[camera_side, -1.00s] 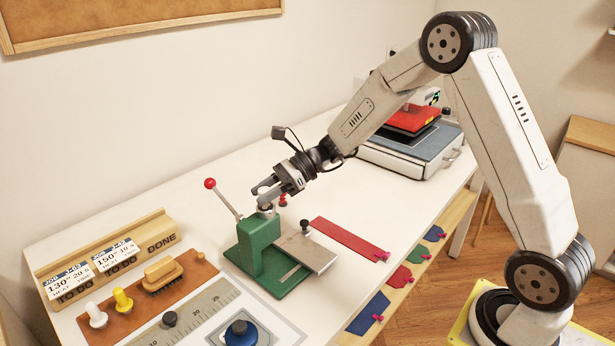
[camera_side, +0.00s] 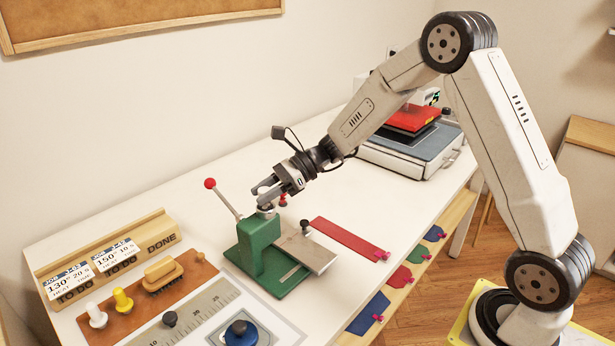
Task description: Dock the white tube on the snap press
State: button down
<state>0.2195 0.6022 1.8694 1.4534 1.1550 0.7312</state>
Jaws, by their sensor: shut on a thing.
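The snap press (camera_side: 258,247) is green, with a red-knobbed lever (camera_side: 226,198) leaning up to the left and a grey plate (camera_side: 308,252) on its right. My gripper (camera_side: 264,191) is directly over the top of the press, coming from the upper right. It is shut on a small pale piece (camera_side: 267,207), mostly hidden by the fingers. The piece sits at the press top; I cannot tell whether it is seated or just touching. A white knobbed piece (camera_side: 97,316) stands upright on the brown mat at the lower left. I cannot tell which of these two is the white tube.
A yellow knobbed piece (camera_side: 123,301) and a wooden brush (camera_side: 163,272) are on the brown mat (camera_side: 195,268). A ruler (camera_side: 208,303) lies in front. A red strip (camera_side: 348,238) lies right of the press. A heat press (camera_side: 413,148) stands behind. The white tabletop behind the press is clear.

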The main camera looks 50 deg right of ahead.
jog(key=shift+f, duration=0.6)
dwell(0.3)
jog(key=c, duration=0.6)
grip_release()
jog(key=shift+v, duration=5.5)
jog(key=shift+s+a+f, duration=0.1)
jog(key=s+a+f+n+g+h, duration=0.1)
jog(key=s+f+n+h, duration=0.1)
jog(key=s+n+h, duration=0.2)
jog(key=s+a+f+n+h, duration=0.1)
jog(key=s+f+n+h, duration=0.2)
jog(key=s+n, duration=0.4)
jog(key=s+a+f+n+g+h, duration=0.1)
jog(key=s+f+n+h, duration=0.2)
jog(key=n, duration=0.8)
jog(key=shift+s+a+f+n+g+h, duration=0.1)
jog(key=shift+s+a+n+g+h, duration=0.05)
jog(key=shift+s+h, duration=0.5)
jog(key=shift+s+a+n+g+h, duration=0.2)
jog(key=shift+s+h, duration=0.35)
jog(key=shift+s, duration=0.25)
